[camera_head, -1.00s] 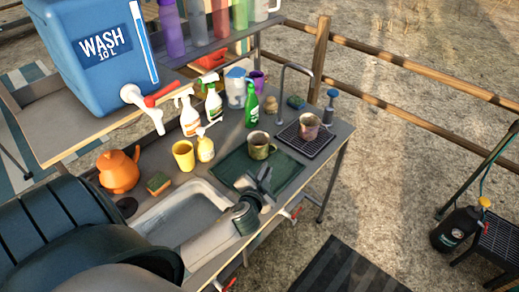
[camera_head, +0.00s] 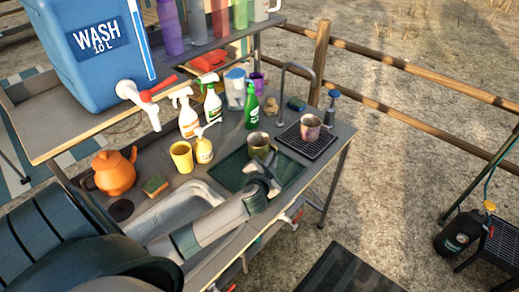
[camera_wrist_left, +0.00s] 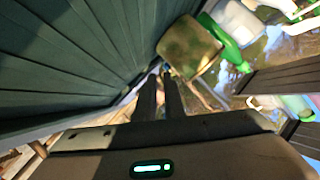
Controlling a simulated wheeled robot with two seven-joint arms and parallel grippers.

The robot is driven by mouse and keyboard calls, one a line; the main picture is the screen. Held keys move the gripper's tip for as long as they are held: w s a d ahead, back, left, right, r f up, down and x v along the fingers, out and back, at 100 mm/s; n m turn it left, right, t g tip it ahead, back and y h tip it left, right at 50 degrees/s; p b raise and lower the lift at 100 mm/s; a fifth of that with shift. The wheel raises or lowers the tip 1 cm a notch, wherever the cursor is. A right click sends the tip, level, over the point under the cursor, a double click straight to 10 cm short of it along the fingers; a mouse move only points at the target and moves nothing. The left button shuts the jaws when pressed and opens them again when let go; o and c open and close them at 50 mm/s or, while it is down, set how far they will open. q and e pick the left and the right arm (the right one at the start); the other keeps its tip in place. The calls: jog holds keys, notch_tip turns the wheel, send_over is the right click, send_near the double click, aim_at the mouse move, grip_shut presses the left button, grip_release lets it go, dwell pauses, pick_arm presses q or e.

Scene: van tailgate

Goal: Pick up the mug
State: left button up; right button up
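In the left wrist view the green-brown mug (camera_wrist_left: 188,47) is ahead of the fingertips (camera_wrist_left: 160,72), a little to the right. The fingers stand slightly apart with nothing between them. My right gripper is out of view.
Spray bottles (camera_head: 188,112), a green bottle (camera_head: 252,110), a yellow cup (camera_head: 182,157) and a yellow dispenser (camera_head: 204,148) stand behind and left. A curved tap (camera_head: 297,68) rises behind the mugs.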

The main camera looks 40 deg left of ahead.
aim_at(275, 146)
pick_arm(q)
jog(key=b+x, duration=0.2)
jog(key=x, duration=0.2)
jog(key=shift+w+a, duration=0.2)
jog(key=shift+w, duration=0.3)
grip_shut()
jog(key=shift+r, duration=0.1)
jog(key=shift+r+p, duration=0.4)
jog(key=shift+r, duration=0.1)
notch_tip(275, 146, up, 3)
jog(key=p, duration=0.2)
jog(key=shift+p, duration=0.35)
jog(key=w+d+r+p, duration=0.1)
jog(key=d+r+p, duration=0.4)
jog(key=d, duration=0.6)
jog(key=shift+w+d+r, duration=0.2)
jog(key=shift+d+r, duration=0.15)
jog(key=shift+r, duration=0.55)
